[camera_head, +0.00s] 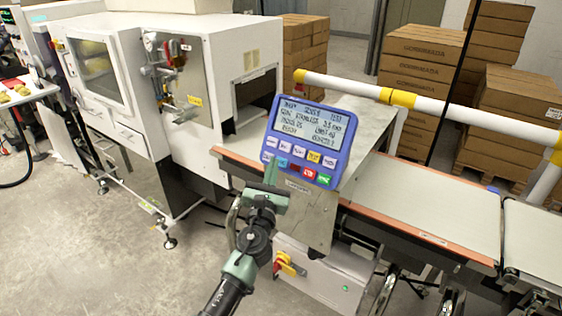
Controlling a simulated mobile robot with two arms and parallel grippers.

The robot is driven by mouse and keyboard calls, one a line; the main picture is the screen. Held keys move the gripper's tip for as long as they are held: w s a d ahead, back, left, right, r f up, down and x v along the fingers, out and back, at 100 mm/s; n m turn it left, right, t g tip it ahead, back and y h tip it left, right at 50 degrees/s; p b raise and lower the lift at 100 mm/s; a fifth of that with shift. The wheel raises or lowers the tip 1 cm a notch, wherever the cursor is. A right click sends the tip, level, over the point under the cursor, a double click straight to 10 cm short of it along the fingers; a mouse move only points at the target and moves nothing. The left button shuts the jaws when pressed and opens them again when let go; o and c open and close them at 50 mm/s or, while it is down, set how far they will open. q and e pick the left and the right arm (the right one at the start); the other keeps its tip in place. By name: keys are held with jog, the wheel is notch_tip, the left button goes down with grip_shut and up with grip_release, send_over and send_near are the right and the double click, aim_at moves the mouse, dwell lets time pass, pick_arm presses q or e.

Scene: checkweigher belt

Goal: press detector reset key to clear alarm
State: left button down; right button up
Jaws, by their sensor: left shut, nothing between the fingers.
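The blue control panel (352,122) stands tilted above the belt, with a lit grey screen (310,122) of dark text. Below the screen are two rows of small keys, including a yellow key (314,156), a red key (309,173) and a green key (325,179). The key labels are too small to read, so I cannot tell which one is the detector reset key. My left gripper (271,172) is shut and empty, its tips at the panel's lower left corner, left of the red key. I cannot tell whether they touch the panel. My right gripper is out of view.
A white machine housing (222,50) with an open tunnel stands at left. The conveyor belt (425,205) runs right, with a white and yellow rail (350,87) behind it. Stacked cartons (420,65) stand at the back. A red and yellow switch (287,264) sits below the panel.

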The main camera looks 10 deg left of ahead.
pick_arm(q)
jog(key=shift+s+a+r+p, duration=0.25)
jog(key=shift+s+r+p, duration=0.1)
jog(key=shift+s+p, duration=0.25)
jog(key=shift+s+a+r+p, duration=0.2)
jog(key=shift+s+r+p, duration=0.15)
jog(key=shift+s, duration=0.4)
jog(key=shift+s+a+r+p, duration=0.25)
jog(key=shift+s+r+p, duration=0.1)
jog(key=shift+s+p, duration=0.25)
jog(key=s+a+r+p, duration=0.2)
jog(key=s+p, duration=0.1)
jog(key=s, duration=0.2)
jog(key=shift+r+p, duration=0.3)
jog(key=shift+r, duration=0.1)
